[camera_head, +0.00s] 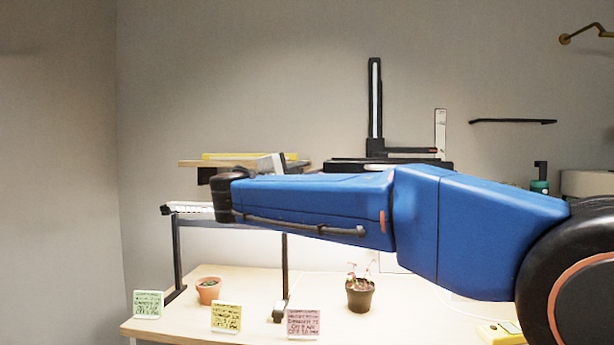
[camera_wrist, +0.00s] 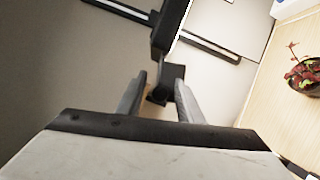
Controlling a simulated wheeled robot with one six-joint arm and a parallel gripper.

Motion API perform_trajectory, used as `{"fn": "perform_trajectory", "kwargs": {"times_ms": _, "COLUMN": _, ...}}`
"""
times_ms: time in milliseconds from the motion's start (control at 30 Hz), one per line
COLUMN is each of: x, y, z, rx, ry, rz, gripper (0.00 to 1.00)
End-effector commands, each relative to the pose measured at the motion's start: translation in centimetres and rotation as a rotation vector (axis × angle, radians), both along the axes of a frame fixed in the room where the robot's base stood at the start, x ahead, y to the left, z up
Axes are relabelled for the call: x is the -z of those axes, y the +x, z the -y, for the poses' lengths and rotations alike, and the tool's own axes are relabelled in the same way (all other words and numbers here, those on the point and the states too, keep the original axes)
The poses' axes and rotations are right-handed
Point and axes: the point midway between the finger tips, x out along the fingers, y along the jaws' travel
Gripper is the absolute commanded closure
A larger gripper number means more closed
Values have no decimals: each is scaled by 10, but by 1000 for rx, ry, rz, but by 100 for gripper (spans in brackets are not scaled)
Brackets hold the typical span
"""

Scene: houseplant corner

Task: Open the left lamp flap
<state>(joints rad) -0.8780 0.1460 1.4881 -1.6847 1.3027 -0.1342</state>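A dark-framed lamp stand (camera_head: 178,255) stands on the table at the left in the head view, with a white light strip (camera_head: 190,208) at its left end. I cannot make out for certain which part is the left flap. My gripper (camera_wrist: 160,82) is open in the wrist view. A dark block (camera_wrist: 173,72) shows at and between its fingertips, below a dark bar (camera_wrist: 170,30). I cannot tell whether the fingers touch it. In the head view my blue arm reaches left across the stand and hides much of it.
A wooden board (camera_head: 190,163) with a yellow strip lies behind my arm. A small terracotta pot (camera_head: 208,291), a dark plant pot (camera_head: 360,297), and green (camera_head: 148,304), yellow (camera_head: 226,317) and pink (camera_head: 303,323) cards stand on the table (camera_head: 180,328). A tall black fixture (camera_head: 375,105) rises behind.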

Motion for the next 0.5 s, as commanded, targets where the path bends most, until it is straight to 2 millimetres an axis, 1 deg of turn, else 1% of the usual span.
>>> {"fn": "perform_trajectory", "kwargs": {"times_ms": 33, "x": 1, "y": -9, "z": -5, "rx": -4, "ry": 0, "rz": 0, "gripper": 67}}
{"fn": "perform_trajectory", "kwargs": {"times_ms": 500, "x": 10, "y": -94, "z": -42, "rx": -3, "ry": 1, "rz": 1, "gripper": 67}}
